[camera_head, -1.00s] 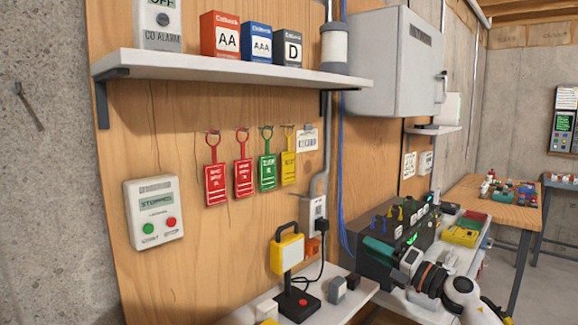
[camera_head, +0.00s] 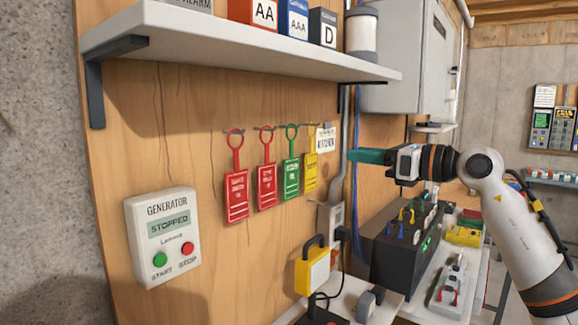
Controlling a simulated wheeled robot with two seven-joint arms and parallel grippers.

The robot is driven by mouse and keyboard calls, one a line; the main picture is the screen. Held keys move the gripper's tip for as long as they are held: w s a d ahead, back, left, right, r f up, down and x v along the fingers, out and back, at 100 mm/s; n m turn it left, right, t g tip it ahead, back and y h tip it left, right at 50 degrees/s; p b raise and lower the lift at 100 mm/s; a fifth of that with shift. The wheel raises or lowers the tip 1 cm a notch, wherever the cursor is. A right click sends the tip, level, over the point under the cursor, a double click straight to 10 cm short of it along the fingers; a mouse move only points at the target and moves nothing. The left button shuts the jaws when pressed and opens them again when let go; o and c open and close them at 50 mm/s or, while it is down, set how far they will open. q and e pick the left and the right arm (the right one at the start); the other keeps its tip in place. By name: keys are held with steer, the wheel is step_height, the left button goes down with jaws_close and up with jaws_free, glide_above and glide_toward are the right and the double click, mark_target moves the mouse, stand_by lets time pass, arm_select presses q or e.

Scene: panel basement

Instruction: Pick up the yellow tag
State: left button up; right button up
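The yellow tag (camera_head: 311,170) hangs upright from a hook on the wooden panel. It is the rightmost of a row of tags, just right of the green tag (camera_head: 291,176). A gap shows between fingertips and tag in the picture. The fingers overlap from this side, so I cannot tell their opening. My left gripper is out of view.
Two red tags (camera_head: 236,190) hang left of the green one. A shelf (camera_head: 240,45) with boxes juts out above. A generator panel (camera_head: 165,237) and yellow padlock (camera_head: 312,271) are lower.

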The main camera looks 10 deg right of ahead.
mark_target(312, 146)
steer(key=p+x, duration=0.2)
steer(key=x, duration=0.2)
steer(key=p+x, duration=0.2)
steer(key=x, duration=0.1)
steer(key=p+x, duration=0.3)
steer(key=x, duration=0.1)
steer(key=shift+w+r, duration=0.1)
steer(key=shift+w, duration=0.4)
steer(key=shift+d, duration=0.2)
steer(key=c, duration=0.4)
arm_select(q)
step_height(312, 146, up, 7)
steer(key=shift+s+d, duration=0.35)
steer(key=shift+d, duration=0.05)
arm_select(e)
jaws_close()
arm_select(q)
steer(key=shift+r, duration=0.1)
arm_select(e)
steer(key=shift+a, duration=0.1)
